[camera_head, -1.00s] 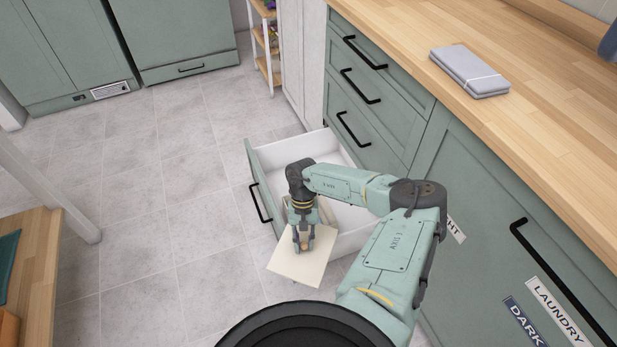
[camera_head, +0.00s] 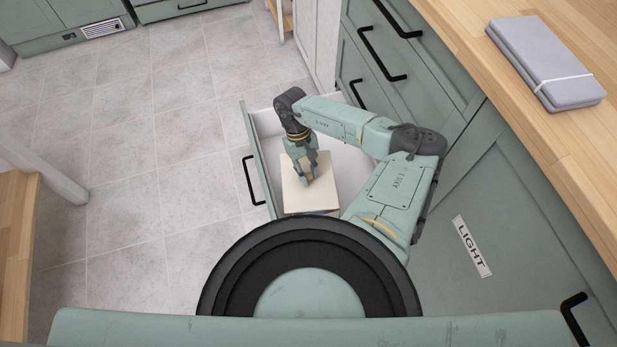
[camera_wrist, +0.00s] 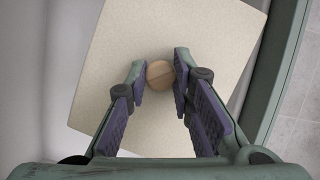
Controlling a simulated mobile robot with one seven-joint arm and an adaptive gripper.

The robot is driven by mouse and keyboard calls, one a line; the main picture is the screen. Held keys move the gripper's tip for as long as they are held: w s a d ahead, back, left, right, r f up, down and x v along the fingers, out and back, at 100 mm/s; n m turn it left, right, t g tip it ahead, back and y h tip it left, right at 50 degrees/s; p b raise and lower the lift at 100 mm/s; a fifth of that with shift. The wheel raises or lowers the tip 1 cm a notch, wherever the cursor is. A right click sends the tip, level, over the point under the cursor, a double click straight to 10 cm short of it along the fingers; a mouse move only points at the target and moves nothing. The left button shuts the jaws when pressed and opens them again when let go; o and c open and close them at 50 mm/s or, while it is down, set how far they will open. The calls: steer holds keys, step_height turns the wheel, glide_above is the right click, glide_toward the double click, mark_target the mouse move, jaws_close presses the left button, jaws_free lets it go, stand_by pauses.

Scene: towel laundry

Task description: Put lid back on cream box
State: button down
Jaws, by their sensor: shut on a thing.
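The cream lid (camera_head: 297,194) is a flat square panel in the head view, over the open drawer. In the wrist view the lid (camera_wrist: 225,45) fills the middle, turned at an angle to the drawer walls, with a round wooden knob (camera_wrist: 160,74) at its centre. My gripper (camera_head: 308,178) is above the lid with its fingers on the knob; in the wrist view the fingertips (camera_wrist: 160,76) sit on either side of it. The cream box cannot be made out; the lid hides what lies under it. I cannot tell whether the lid rests on anything.
The open drawer (camera_head: 253,135) has white inner walls and a green front with a black handle. The cabinet with the LIGHT label (camera_head: 470,246) stands to the right. A grey folded bundle (camera_head: 545,62) lies on the wooden counter (camera_head: 470,20). Tiled floor is clear at left.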

steer(key=shift+w+f+n+h+b, duration=0.15)
steer(key=shift+f+n+h+b, duration=0.15)
steer(key=shift+f+n+b, duration=0.45)
steer(key=shift+w+d+f+n, duration=0.1)
steer(key=shift+w+f+n, duration=0.05)
steer(key=shift+f+n, duration=0.15)
steer(key=shift+f+b, duration=2.15)
steer(key=shift+f, duration=0.85)
steer(key=shift+f+b, duration=0.2)
steer(key=shift+b, duration=0.3)
steer(key=c, duration=1.3)
jaws_free()
